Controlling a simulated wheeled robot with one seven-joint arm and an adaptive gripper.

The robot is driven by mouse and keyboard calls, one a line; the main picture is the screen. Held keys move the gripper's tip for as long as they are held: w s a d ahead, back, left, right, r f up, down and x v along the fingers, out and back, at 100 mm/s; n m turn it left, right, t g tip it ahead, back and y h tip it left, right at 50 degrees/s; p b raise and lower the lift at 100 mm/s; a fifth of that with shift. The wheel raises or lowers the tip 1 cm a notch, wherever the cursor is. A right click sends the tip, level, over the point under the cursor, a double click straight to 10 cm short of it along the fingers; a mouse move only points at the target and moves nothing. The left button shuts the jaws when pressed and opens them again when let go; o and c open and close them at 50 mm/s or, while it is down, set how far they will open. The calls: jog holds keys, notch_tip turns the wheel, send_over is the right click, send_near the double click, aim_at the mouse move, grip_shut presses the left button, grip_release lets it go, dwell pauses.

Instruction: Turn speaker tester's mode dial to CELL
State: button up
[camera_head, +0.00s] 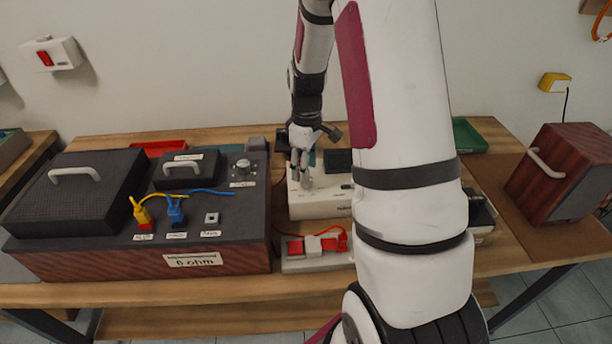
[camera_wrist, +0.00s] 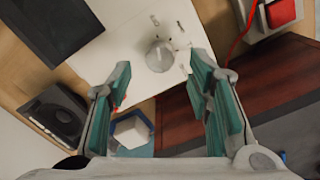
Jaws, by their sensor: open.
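The speaker tester, a white box (camera_head: 318,208), lies flat on the bench in the middle of the head view. Its pale top panel (camera_wrist: 125,35) fills the upper middle of the wrist view. A round, light grey dial (camera_wrist: 158,57) stands on that panel with small dark marks around it, too small to read. My gripper (camera_head: 304,168) is above the box, pointing down. In the wrist view my gripper (camera_wrist: 160,72) is open, with teal-lined fingers on either side of the dial's near side. I cannot tell whether they touch it. My arm hides the box's right part.
A large dark box (camera_head: 110,262) labelled "0 ohm", with yellow and blue leads and its own knob (camera_head: 243,164), stands left. A power strip (camera_head: 312,246) with red switches lies in front. A wooden speaker (camera_head: 560,175) stands right.

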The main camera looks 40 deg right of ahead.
jog(key=shift+f, duration=1.75)
grip_shut()
